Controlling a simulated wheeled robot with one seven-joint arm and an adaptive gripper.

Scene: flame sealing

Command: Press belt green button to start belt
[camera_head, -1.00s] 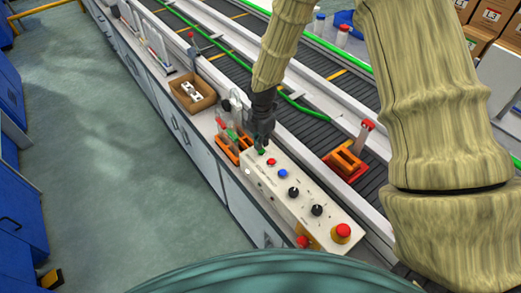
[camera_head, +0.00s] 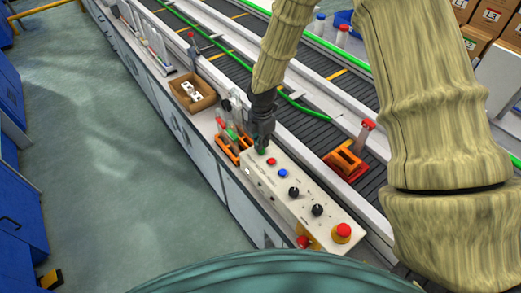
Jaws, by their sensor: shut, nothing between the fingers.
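The control box (camera_head: 272,190) is a pale panel on the counter beside the belt (camera_head: 320,128). It carries a red button (camera_head: 271,161), a blue button (camera_head: 283,173), two black knobs (camera_head: 293,191) and a large red mushroom button (camera_head: 343,232). My gripper (camera_head: 262,147) is shut and empty, pointing down at the far end of the box. The green button (camera_head: 261,151) is mostly hidden under the fingertips. The tips are at or just above it; I cannot tell whether they touch or press it.
An orange holder (camera_head: 228,151) with tools stands just behind the box. A cardboard box (camera_head: 192,92) with white parts is farther along the counter. The floor at left is clear.

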